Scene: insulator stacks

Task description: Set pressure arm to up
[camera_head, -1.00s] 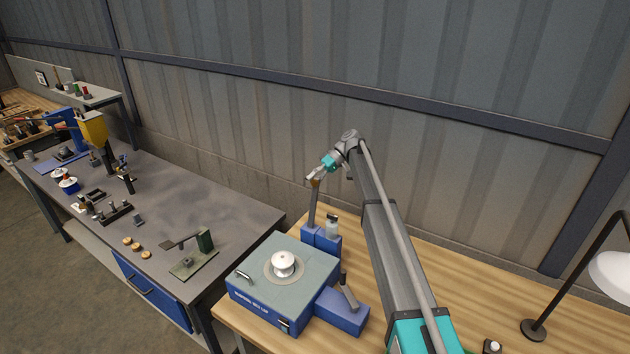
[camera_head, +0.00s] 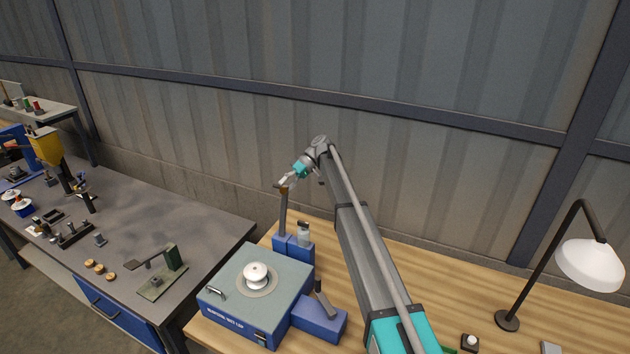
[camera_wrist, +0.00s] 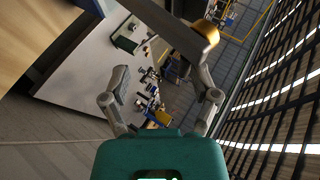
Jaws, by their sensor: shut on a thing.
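The pressure arm (camera_head: 283,212) is a dark bar standing nearly upright from a blue block at the back of the blue machine (camera_head: 240,317). My gripper (camera_head: 287,182) is at its top end and is shut on it. A white insulator (camera_head: 257,274) sits on the round plate of the machine.
A dark lever (camera_head: 323,302) rises from the machine's right side block. A lamp (camera_head: 590,265) stands at the right of the wooden bench. A grey bench (camera_head: 170,220) with tools is at left.

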